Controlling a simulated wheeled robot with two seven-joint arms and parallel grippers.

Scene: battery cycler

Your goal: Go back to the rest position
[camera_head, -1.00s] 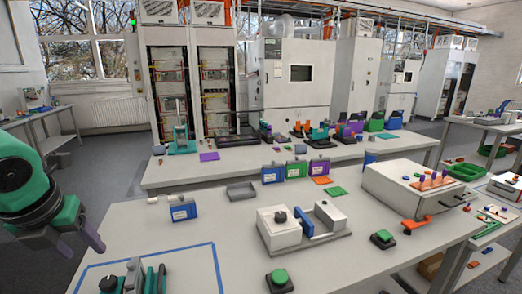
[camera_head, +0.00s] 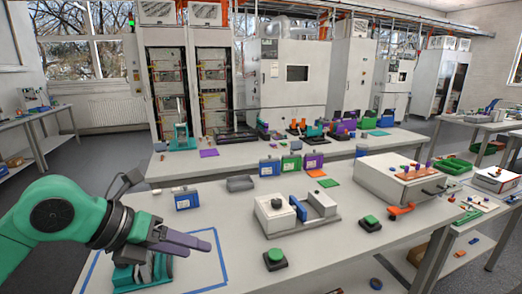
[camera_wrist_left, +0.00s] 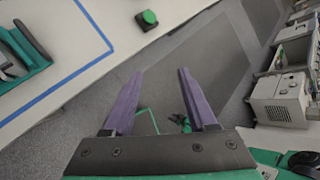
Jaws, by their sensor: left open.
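My left gripper (camera_head: 182,242) comes in from the left in the head view, above the front left part of the near table, over the area framed by blue tape. Its two purple fingers also show in the left wrist view (camera_wrist_left: 155,95). They are spread apart with nothing between them. In the left wrist view the space between the fingers shows grey floor. A green and dark device (camera_head: 140,268) stands on the table below my left arm, partly hidden by it. My right gripper does not show.
On the near table (camera_head: 330,255) stand a white device with a blue block (camera_head: 290,212), green buttons (camera_head: 275,256), a blue battery box (camera_head: 187,200), and a white case with an orange handle (camera_head: 390,172). A second table (camera_head: 230,165) with several devices lies behind.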

